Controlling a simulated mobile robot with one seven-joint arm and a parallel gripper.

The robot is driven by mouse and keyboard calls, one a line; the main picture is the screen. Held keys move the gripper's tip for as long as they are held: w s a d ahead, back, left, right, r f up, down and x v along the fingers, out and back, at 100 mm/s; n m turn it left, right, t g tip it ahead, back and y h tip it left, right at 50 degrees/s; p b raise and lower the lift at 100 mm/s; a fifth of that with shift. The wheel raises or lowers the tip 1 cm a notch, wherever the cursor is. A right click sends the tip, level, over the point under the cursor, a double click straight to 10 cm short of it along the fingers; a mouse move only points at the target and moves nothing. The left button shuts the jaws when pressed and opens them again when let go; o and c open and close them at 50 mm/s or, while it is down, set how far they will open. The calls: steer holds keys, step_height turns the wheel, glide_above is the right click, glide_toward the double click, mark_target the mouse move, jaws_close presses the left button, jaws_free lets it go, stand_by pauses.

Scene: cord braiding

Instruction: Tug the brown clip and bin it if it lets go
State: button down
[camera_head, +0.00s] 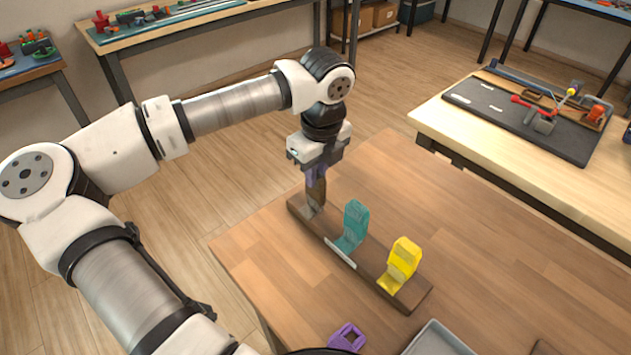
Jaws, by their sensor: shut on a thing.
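The brown clip (316,194) stands at the far left end of a dark wooden strip (410,298) on the table. My gripper (317,174) points down from above and is shut on the upper part of the brown clip. The clip's foot is at the strip, and I cannot tell whether it is still fixed there. A grey tray (438,342), possibly the bin, is cut off by the bottom edge of the view.
A teal clip (353,224) and a yellow clip (402,262) stand on the same strip to the right. A purple clip (346,338) lies on the table near the front.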

steer(key=shift+r+p, duration=0.9)
steer(key=shift+r, duration=2.05)
